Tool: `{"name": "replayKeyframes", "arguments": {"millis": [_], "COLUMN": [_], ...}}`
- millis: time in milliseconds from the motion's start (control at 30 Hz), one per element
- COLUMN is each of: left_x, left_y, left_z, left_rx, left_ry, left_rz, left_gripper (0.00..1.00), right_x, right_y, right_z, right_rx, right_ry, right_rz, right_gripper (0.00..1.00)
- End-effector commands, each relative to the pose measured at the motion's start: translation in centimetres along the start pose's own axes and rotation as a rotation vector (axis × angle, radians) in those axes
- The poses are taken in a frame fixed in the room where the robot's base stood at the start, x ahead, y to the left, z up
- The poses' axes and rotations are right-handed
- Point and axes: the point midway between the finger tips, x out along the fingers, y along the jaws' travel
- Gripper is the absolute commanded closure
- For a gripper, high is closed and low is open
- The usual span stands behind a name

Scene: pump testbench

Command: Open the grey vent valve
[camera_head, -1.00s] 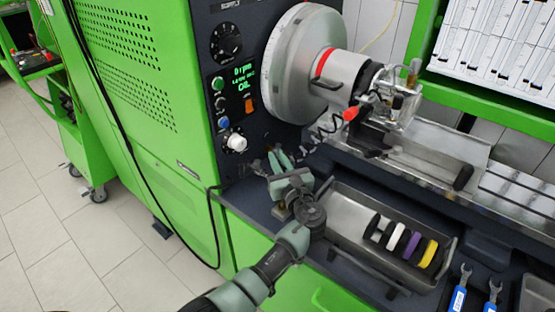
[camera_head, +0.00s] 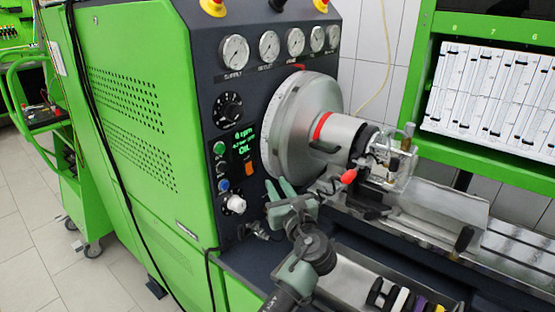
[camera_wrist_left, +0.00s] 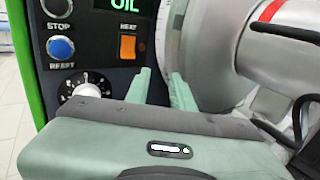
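My left gripper (camera_head: 279,190) is in front of the dark control panel, below and left of the big silver flywheel disc (camera_head: 290,125). Its two green fingers are apart with nothing between them. In the left wrist view the open fingers (camera_wrist_left: 160,88) point at the panel below the orange HEAT switch (camera_wrist_left: 128,47), right of the white knob (camera_wrist_left: 82,88). I cannot clearly pick out the grey vent valve. A small metal fitting (camera_head: 259,229) shows low on the panel, left of the gripper, partly blurred. My right gripper is not in view.
The clamped pump (camera_head: 392,155) has a red-tipped part and a coiled cable close to the gripper's right. Several gauges (camera_head: 268,46) line the panel top. A metal tray with coloured rings (camera_head: 400,298) lies below right. A black hose hangs down the green cabinet (camera_head: 130,110).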

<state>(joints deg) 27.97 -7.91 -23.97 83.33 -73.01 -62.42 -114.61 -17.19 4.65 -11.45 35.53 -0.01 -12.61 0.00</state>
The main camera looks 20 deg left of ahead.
Motion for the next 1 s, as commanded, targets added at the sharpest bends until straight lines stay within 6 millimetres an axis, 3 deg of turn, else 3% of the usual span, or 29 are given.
{"name": "replayKeyframes", "arguments": {"millis": [33, 200, 400, 767, 800, 900, 1000], "left_x": [0.0, 0.0, 0.0, 0.0, 0.0, 0.1, 0.1], "left_y": [0.0, 0.0, -0.1, 0.0, 0.0, 0.0, -0.1], "left_z": [1.5, 5.2, 7.8, 8.4, 8.4, 8.2, 7.1], "left_rx": [-0.007, -0.005, -0.002, 0.001, 0.001, -0.016, -0.097], "left_ry": [-0.001, -0.002, 0.0, 0.002, 0.002, 0.006, 0.026], "left_rz": [0.001, 0.0, 0.0, 0.001, 0.001, -0.003, -0.021], "left_gripper": [0.77, 0.77, 0.77, 0.77, 0.79, 1.0, 1.0], "right_x": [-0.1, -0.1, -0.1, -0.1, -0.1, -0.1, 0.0], "right_y": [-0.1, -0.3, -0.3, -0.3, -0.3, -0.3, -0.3], "right_z": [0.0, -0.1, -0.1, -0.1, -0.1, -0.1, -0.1], "right_rx": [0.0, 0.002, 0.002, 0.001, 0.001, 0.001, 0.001], "right_ry": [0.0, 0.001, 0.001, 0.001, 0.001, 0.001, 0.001], "right_rz": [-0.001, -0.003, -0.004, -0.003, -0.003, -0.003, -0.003], "right_gripper": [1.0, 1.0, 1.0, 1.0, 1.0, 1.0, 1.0]}}
